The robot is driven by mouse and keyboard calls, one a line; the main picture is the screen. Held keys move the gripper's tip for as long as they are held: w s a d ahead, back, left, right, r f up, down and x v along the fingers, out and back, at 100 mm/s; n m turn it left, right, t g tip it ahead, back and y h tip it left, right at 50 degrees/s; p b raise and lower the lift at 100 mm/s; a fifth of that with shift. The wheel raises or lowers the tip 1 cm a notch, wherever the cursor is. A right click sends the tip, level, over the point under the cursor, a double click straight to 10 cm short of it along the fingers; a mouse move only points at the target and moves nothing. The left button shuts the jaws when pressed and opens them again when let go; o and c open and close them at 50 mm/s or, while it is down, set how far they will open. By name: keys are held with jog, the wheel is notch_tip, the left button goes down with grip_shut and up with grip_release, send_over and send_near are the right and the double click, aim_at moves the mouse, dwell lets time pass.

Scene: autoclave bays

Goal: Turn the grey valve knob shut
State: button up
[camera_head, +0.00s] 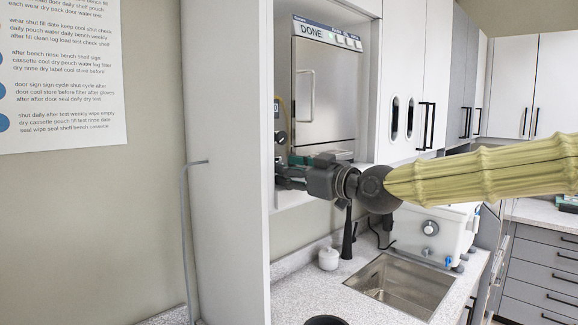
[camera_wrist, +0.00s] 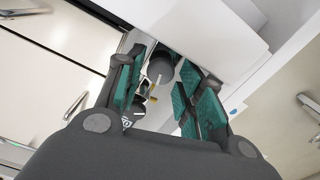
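In the wrist view a dark grey round knob (camera_wrist: 160,65) shows between the fingertips, with a light stem or pointer and a bit of yellow beside it. My gripper (camera_wrist: 157,85) is open, its teal-padded fingers on either side of the knob. A gap seems to show on both sides; I cannot tell whether either pad touches. In the head view my gripper (camera_head: 285,172) reaches to the left inner side of the autoclave bay. The knob cannot be made out there. A small dark round fitting (camera_head: 281,137) with a yellow line sits just above the gripper.
The steel autoclave (camera_head: 324,95), marked DONE, stands in the bay right behind my gripper. A white side panel (camera_head: 230,200) stands close on the left. Below are a sink (camera_head: 405,285), a black tap (camera_head: 347,235) and a white jar (camera_head: 328,259).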

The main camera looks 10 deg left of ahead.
jog(key=shift+w+a, duration=0.2)
jog(key=shift+a, duration=0.1)
jog(key=c, duration=0.7)
jog(key=shift+f+m+b, duration=0.1)
jog(key=shift+m+b, duration=0.4)
jog(key=shift+m, duration=0.2)
jog(key=shift+c, duration=0.2)
jog(key=shift+m+b, duration=0.3)
jog(key=shift+m, duration=0.6)
jog(key=o, duration=0.7)
jog(key=shift+o, duration=0.2)
jog(key=shift+s+d, duration=0.1)
jog(key=shift+d, duration=0.1)
